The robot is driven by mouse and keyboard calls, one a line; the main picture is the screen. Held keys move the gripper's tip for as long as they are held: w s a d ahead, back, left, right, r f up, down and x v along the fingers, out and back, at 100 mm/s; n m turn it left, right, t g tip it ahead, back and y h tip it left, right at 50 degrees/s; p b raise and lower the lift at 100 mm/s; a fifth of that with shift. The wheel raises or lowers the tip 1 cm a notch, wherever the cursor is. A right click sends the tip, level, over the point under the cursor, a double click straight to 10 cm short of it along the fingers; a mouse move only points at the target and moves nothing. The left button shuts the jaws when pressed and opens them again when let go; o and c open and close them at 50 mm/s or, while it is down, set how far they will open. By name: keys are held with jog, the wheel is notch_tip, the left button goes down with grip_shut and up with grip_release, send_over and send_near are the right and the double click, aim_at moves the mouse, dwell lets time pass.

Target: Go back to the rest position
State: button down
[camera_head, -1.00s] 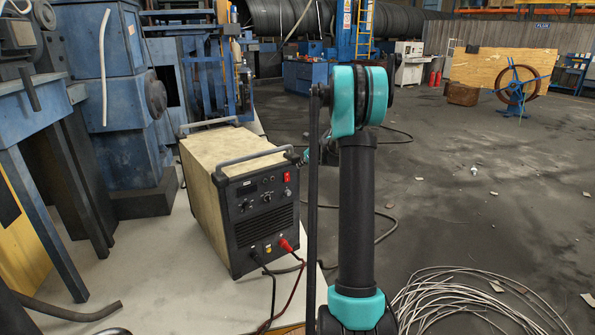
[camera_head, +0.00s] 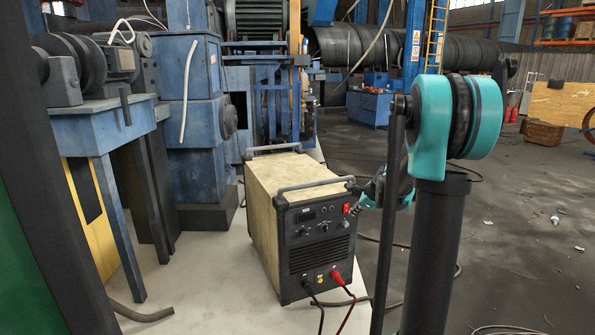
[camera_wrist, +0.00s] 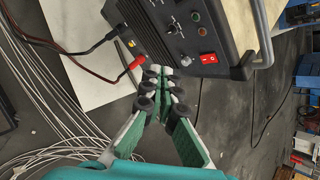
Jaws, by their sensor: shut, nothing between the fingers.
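My gripper (camera_wrist: 168,75) is in the wrist view, its green-padded fingers drawn together with nothing between them. The fingertips overlap the lower edge of the welding machine's front panel in the picture; I cannot tell whether they touch it. The welding machine (camera_head: 303,240) is a beige and black box with handles, standing upright on a pale floor area. Its dark panel (camera_wrist: 190,28) fills the top of the wrist view, with a red switch and red and black cable plugs.
Blue machinery (camera_head: 190,110) stands at the left and back. A large black spiral pipe (camera_head: 400,48) lies at the back. Loose pale wire (camera_wrist: 50,115) lies on the floor in the wrist view. Open dark floor (camera_head: 530,220) is at the right.

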jog(key=s+a+f+n+g+h, duration=0.1)
jog(key=s+f+n, duration=0.2)
jog(key=s+n, duration=0.4)
jog(key=s+a+f+n+g+h, duration=0.1)
jog(key=s+n, duration=0.7)
jog(key=s, duration=0.9)
jog(key=s+a+f+n+g+h, duration=0.1)
jog(key=s+a+f+n, duration=0.2)
jog(key=s, duration=0.9)
notch_tip(320, 180, down, 3)
jog(key=n, duration=0.4)
jog(key=shift+s+r+n, duration=0.15)
jog(key=shift+s+n, duration=0.15)
jog(key=shift+s, duration=0.1)
jog(key=shift+a, duration=0.1)
